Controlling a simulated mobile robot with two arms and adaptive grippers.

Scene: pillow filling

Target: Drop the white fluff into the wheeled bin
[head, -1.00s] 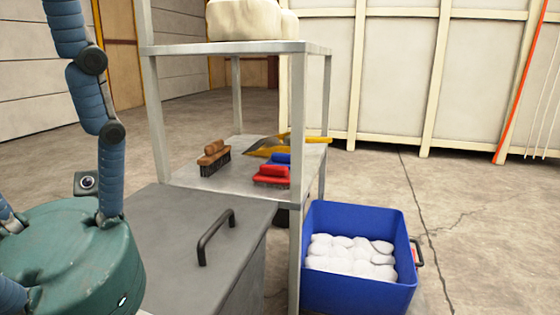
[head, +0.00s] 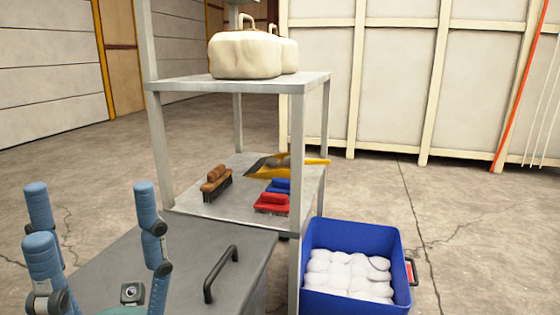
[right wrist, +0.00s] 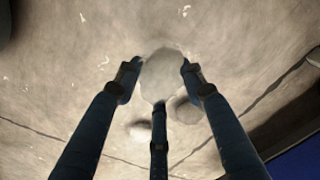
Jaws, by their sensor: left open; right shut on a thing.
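The blue bin (head: 318,238) stands on the floor at the lower right of the head view. A heap of white fluff (head: 345,272) lies inside it, below the rim. In the right wrist view my right gripper (right wrist: 160,75) is shut on a pale ball of white fluff (right wrist: 160,80), with its dark blue fingers around it. A blue surface, likely the bin, shows at that view's lower right corner (right wrist: 302,162). My left gripper (head: 95,215) is open and empty at the lower left of the head view, fingers pointing up. My right gripper is outside the head view.
A grey metal shelf (head: 170,92) stands left of the bin, with a cream lumpy object (head: 245,57) on top. Brushes (head: 217,183) and a yellow-handled tool (head: 285,165) lie on its lower board. A grey cabinet (head: 180,262) stands in front. Floor right of the bin is clear.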

